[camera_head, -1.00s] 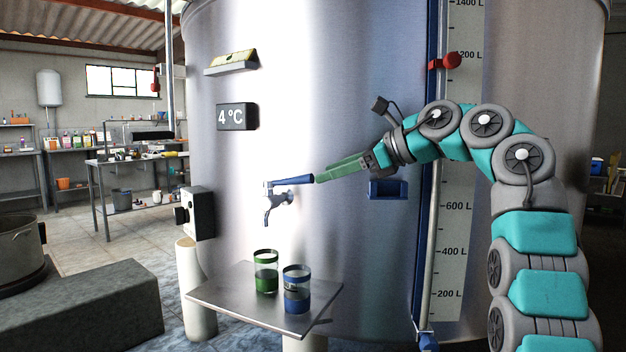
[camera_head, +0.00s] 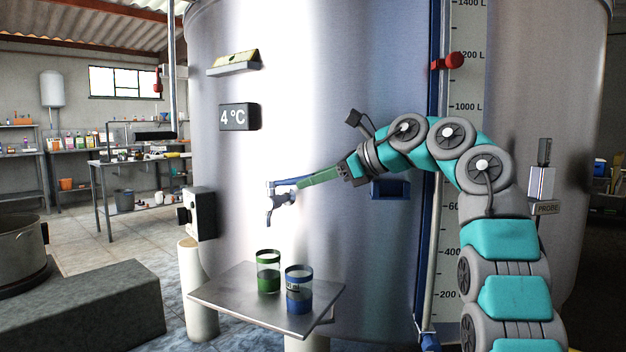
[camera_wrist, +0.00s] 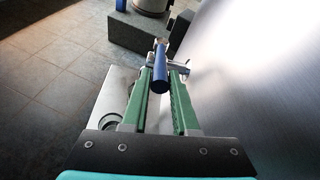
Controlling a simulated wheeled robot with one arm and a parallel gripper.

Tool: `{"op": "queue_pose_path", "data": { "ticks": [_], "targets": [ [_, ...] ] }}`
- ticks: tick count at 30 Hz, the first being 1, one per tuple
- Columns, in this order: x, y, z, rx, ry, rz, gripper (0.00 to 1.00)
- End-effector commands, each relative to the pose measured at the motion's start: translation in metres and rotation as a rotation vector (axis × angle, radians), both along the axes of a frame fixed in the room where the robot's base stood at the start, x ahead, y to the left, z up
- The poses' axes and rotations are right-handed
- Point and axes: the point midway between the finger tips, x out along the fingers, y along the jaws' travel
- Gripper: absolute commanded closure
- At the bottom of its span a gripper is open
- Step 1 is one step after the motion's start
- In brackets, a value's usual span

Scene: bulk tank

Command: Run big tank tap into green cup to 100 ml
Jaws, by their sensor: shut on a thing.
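The steel tap (camera_head: 277,200) sticks out from the big tank (camera_head: 330,100). Its blue lever (camera_head: 284,182) points right along the tank front. My gripper (camera_head: 299,183) has its green fingers at the lever's outer end, and in the wrist view the fingers (camera_wrist: 160,88) are shut on the blue lever (camera_wrist: 160,70). The green cup (camera_head: 268,272) stands upright on the steel shelf (camera_head: 225,290), below the tap's spout. No stream of liquid is visible at the spout. The cup's inside level cannot be read clearly.
A blue cup (camera_head: 299,288) stands on the shelf close to the right of the green cup. A grey box (camera_head: 199,214) is left of the tap. A blue holder (camera_head: 389,188) and a level scale (camera_head: 462,200) are on the tank to the right.

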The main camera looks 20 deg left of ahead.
Motion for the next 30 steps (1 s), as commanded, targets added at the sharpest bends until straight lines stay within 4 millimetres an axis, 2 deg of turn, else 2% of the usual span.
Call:
{"op": "queue_pose_path", "data": {
  "ticks": [1, 5, 30],
  "targets": [
    [0.0000, -0.0001, 0.0000, 0.000, 0.000, 0.000, 0.86],
    [0.0000, -0.0001, 0.0000, 0.000, 0.000, 0.000, 1.00],
    [0.0001, -0.0001, 0.0001, 0.000, 0.000, 0.000, 1.00]
  ]
}}
